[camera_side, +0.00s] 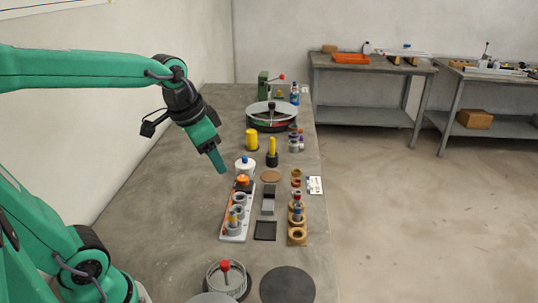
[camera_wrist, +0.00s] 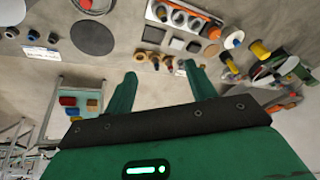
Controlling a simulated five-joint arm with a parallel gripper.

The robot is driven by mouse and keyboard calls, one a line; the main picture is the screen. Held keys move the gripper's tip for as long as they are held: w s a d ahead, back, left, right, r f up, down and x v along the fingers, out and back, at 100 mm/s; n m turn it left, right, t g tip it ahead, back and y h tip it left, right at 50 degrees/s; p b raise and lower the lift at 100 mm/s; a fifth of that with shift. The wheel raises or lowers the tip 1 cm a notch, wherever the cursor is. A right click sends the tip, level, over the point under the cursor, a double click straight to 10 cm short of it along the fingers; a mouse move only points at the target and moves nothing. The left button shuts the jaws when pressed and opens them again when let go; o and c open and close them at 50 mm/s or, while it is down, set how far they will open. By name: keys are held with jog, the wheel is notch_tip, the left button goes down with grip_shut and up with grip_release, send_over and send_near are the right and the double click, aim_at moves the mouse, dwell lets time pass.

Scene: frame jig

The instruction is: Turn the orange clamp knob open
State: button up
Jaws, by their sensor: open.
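The orange clamp knob (camera_side: 243,180) sits at the far end of a white jig plate (camera_side: 232,238) with several grey round parts on it. In the wrist view the knob (camera_wrist: 213,32) is near the top, right of centre, beyond my right finger. My gripper (camera_side: 222,168) is up and to the left of the knob in the side view, tilted downward and apart from it. In the wrist view my two green fingers (camera_wrist: 160,74) are spread with nothing between them. The knob's base is too small to make out clearly.
A white jar with a blue top (camera_side: 245,165) stands just behind the knob. Yellow-topped posts (camera_side: 272,150) and a round dial fixture (camera_side: 271,122) are farther back. Grey blocks (camera_side: 268,200) and a wooden rack (camera_side: 297,236) lie to the right. The bench left of the plate is clear.

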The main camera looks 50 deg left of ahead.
jog(key=w+a+f+m+g, duration=0.1)
jog(key=w+a+m, duration=0.1)
jog(key=w+a, duration=0.3)
jog(key=m+g, duration=0.3)
jog(key=m, duration=0.1)
send_near(243, 177)
jog(key=shift+s+d+f, duration=0.1)
jog(key=shift+d+f, duration=0.05)
jog(key=shift+f, duration=0.15)
jog(key=shift+a+f+m, duration=0.3)
jog(key=shift+f, duration=0.1)
jog(key=shift+f, duration=0.1)
jog(key=shift+f, duration=3.8)
jog(key=shift+c, duration=0.5)
